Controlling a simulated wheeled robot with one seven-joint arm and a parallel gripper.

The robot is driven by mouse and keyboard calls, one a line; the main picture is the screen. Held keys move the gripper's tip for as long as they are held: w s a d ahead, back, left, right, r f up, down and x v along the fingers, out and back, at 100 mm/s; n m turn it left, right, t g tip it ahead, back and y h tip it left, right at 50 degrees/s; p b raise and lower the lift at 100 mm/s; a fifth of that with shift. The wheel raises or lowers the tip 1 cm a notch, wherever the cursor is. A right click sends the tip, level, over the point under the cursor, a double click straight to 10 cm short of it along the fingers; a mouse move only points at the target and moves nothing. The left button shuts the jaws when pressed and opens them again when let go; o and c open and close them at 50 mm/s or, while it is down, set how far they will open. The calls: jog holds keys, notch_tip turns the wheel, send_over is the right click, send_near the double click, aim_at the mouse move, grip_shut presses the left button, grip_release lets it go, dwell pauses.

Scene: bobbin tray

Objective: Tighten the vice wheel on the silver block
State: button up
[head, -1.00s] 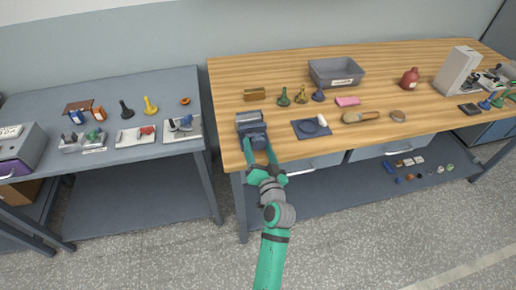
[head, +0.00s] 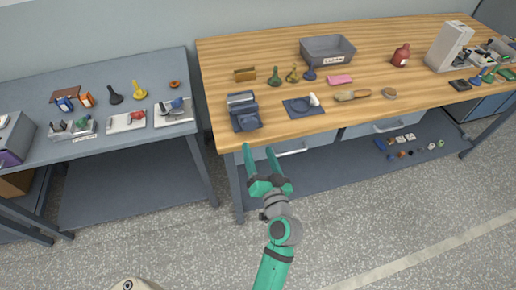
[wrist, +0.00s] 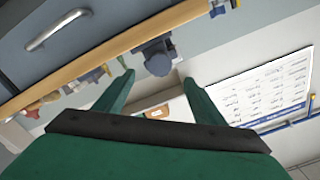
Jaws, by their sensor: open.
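The blue-grey vice (head: 236,109) stands at the left front corner of the wooden workbench. A silver-grey block (head: 240,97) shows at its back part, and a dark blue round wheel (head: 248,121) is at its front. My gripper (head: 258,150) is open and empty, just off the bench's front edge, apart from the vice. In the wrist view the dark vice (wrist: 158,56) shows tilted beyond the two green fingertips (wrist: 158,79). Whether the block is clamped is too small to tell.
On the wooden workbench (head: 290,95) a blue mat (head: 292,108) lies right of the vice. Several small pegs and a grey bin (head: 328,49) stand behind. A grey table (head: 100,150) with small parts is at the left. Open floor lies in front.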

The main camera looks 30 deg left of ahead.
aim_at(251, 127)
jog(key=shift+w, duration=0.1)
jog(key=w+a+n, duration=0.3)
jog(key=a, duration=0.1)
jog(key=w+a+n, duration=0.3)
jog(key=w+a, duration=0.1)
jog(key=shift+a, duration=0.1)
dwell(0.8)
jog(key=c, duration=1.1)
